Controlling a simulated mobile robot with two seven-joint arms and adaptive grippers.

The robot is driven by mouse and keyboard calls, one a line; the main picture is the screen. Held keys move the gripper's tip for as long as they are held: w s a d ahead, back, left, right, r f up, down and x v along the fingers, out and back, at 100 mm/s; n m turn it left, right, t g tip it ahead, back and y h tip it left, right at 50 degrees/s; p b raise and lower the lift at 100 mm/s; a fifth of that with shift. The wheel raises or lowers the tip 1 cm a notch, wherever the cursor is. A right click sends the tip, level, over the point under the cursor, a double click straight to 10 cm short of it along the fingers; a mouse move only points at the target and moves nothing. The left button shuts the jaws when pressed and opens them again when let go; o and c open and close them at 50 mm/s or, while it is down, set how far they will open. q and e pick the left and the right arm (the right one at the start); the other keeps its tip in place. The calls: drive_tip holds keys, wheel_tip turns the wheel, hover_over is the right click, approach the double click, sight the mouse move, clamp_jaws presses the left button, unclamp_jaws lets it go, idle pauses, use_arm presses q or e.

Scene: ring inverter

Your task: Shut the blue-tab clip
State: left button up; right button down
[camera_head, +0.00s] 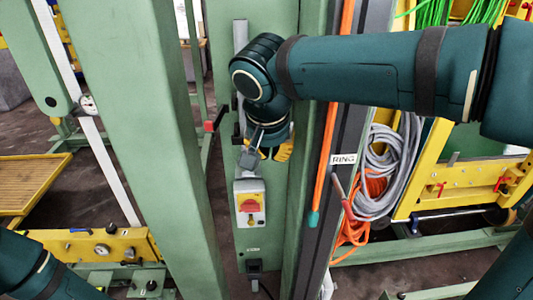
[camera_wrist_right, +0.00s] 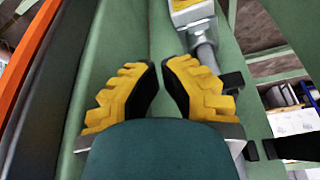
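I cannot make out a clip with a blue tab for certain in either view. A small dark bluish lever (camera_head: 78,230) sits on a yellow panel (camera_head: 115,244) at the lower left of the head view, too small to identify. My right gripper (camera_head: 271,152) hangs in front of a green post above a red switch. Its yellow fingers are partly hidden by my wrist. In the right wrist view the gripper (camera_wrist_right: 159,80) has a gap between its black pads and holds nothing. My left gripper is out of view.
The red rotary switch (camera_head: 249,205) is below my right gripper on the green post. A grey conduit (camera_wrist_right: 205,50) runs close beside one finger. A RING label (camera_head: 343,159), coiled grey cable (camera_head: 385,175) and orange hoses are to the right. A green column (camera_head: 150,130) stands left.

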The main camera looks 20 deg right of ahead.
drive_tip(key=shift+w+d, duration=0.15)
drive_tip(key=shift+a, duration=0.2)
idle(0.5)
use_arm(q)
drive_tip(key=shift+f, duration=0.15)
use_arm(e)
drive_tip(key=shift+a, duration=0.65)
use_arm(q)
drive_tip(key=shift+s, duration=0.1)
